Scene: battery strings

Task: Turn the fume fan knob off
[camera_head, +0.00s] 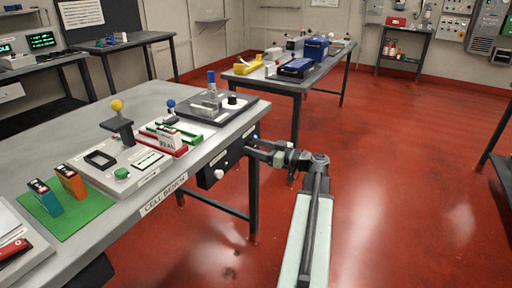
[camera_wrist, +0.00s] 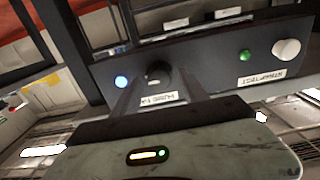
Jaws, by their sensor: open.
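The fume fan knob (camera_wrist: 155,75) is a dark round knob with a pale mark, on a black panel (camera_wrist: 222,62) in the wrist view. A label (camera_wrist: 158,98) that seems to read fume fan sits below it, and a lit blue lamp (camera_wrist: 121,82) is to its left. My gripper (camera_wrist: 158,80) is open, its two dark fingers on either side of the knob; contact cannot be told. In the head view my gripper (camera_head: 252,147) is at the panel (camera_head: 228,158) under the cell bench's edge, and the fume fan knob is hidden there.
A white knob (camera_wrist: 286,49) and a green lamp (camera_wrist: 245,56) sit to the right on the same panel. The cell bench (camera_head: 190,178) carries a green mat (camera_head: 75,218), coloured cells and a fixture. A second bench (camera_head: 290,84) stands behind. The red floor at right is clear.

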